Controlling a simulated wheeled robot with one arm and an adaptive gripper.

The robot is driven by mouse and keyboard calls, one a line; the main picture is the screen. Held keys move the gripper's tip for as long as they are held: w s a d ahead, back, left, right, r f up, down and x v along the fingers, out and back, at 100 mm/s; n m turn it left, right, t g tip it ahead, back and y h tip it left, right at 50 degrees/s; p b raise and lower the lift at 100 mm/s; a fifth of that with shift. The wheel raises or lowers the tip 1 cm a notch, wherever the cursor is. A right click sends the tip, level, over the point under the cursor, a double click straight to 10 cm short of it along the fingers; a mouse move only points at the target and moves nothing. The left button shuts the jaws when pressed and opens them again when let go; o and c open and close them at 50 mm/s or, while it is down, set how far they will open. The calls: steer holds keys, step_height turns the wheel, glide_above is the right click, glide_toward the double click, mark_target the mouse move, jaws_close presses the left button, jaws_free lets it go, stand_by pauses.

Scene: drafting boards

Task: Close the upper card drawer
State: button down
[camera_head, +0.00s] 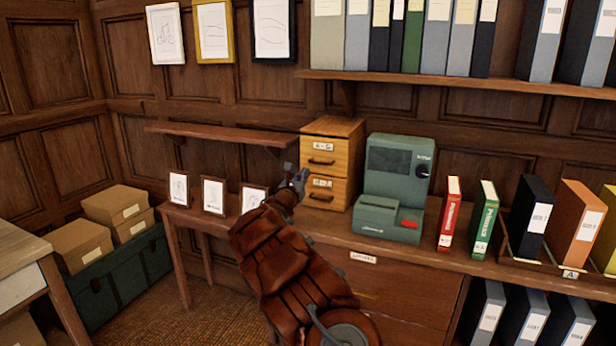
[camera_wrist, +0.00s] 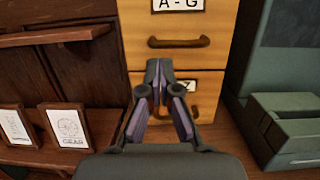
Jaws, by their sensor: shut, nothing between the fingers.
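A small yellow wooden card cabinet (camera_head: 352,130) stands on the desk with two drawers. The upper card drawer (camera_head: 320,157) has a label reading A - G and a dark handle; in the wrist view its front (camera_wrist: 215,55) looks wider than the lower one and seems to stick out slightly. The lower drawer (camera_head: 340,190) looks shut; its label and handle are partly hidden by my fingers in the wrist view. My gripper (camera_head: 297,176) is shut and empty, in front of the cabinet; in the wrist view the fingertips (camera_wrist: 159,70) overlap the seam between the drawers. I cannot tell whether they touch.
A green machine (camera_head: 398,170) stands close to the cabinet's right. Small framed pictures (camera_head: 214,196) stand on the desk to the left, below a wall shelf (camera_head: 220,134). Red and green books (camera_head: 449,214) stand farther right. A shelf of binders (camera_head: 420,84) hangs above.

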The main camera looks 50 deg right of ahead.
steer(key=b+v, duration=0.2)
steer(key=v, duration=0.7)
